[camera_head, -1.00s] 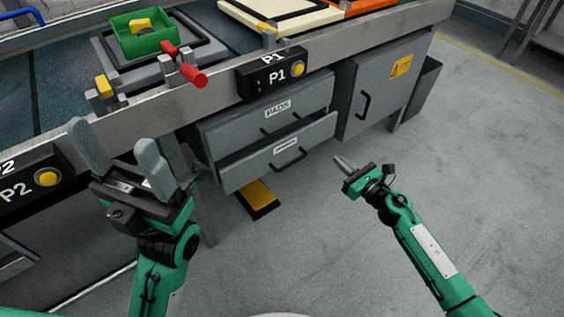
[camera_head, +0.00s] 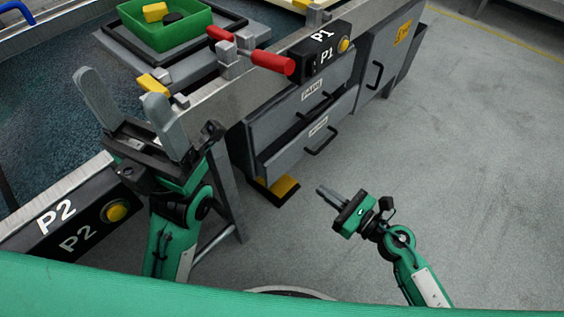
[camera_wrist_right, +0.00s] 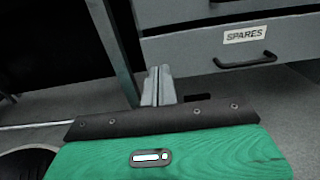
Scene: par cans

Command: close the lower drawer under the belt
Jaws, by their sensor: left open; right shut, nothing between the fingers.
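The lower drawer (camera_head: 312,136) is grey, with a white label and a dark bar handle. It stands pulled out below the upper drawer (camera_head: 290,102), under the belt frame. In the right wrist view the lower drawer (camera_wrist_right: 205,50) shows its SPARES label and handle at the upper right. My right gripper (camera_head: 322,190) is shut and empty, in front of and below the lower drawer, apart from it. Its closed fingers (camera_wrist_right: 158,84) point to the left of the drawer's handle. My left gripper (camera_head: 128,98) is open and empty over the belt's near edge.
A red handle (camera_head: 258,60) and a P1 button box (camera_head: 327,50) stick out above the drawers. A P2 button box (camera_head: 80,218) is at the left. A green bin (camera_head: 165,30) sits on the belt. The floor at right is clear.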

